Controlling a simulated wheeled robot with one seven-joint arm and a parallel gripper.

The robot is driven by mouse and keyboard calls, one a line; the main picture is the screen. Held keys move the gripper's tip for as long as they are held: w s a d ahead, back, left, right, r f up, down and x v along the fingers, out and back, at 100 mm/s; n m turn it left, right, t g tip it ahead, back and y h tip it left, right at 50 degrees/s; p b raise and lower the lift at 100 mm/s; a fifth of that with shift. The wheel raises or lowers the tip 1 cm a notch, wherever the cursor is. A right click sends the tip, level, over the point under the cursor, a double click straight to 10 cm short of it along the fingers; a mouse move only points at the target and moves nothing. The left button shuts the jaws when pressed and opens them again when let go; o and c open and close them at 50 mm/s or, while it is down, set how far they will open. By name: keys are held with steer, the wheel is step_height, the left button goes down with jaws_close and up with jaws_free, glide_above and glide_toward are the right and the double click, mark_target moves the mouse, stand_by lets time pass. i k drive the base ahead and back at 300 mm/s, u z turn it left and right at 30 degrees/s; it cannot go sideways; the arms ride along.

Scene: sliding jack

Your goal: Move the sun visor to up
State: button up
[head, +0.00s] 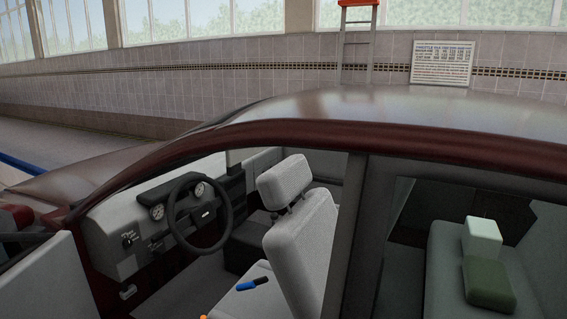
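I see a dark red car from its side, with its roof (400,115) across the middle of the head view. The steering wheel (176,226) and grey dashboard (115,225) show through the front side opening. I cannot make out the sun visor for certain. The roof edge (300,136) covers the upper part of the cabin. A pale strip shows just under this edge above the dashboard, but I cannot tell what it is. My gripper is not in this view.
The front door (45,280) appears swung open at the lower left. A light grey front seat (300,235) holds a blue and black item (252,283). A pillar (350,235) separates the rear seat, where a pale block (482,238) and green block (489,283) lie.

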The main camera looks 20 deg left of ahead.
mark_target(235, 158)
steer(key=z, duration=1.6)
steer(key=k, duration=1.2)
steer(key=u, duration=1.65)
steer(key=i, duration=0.4)
steer(key=z, duration=0.05)
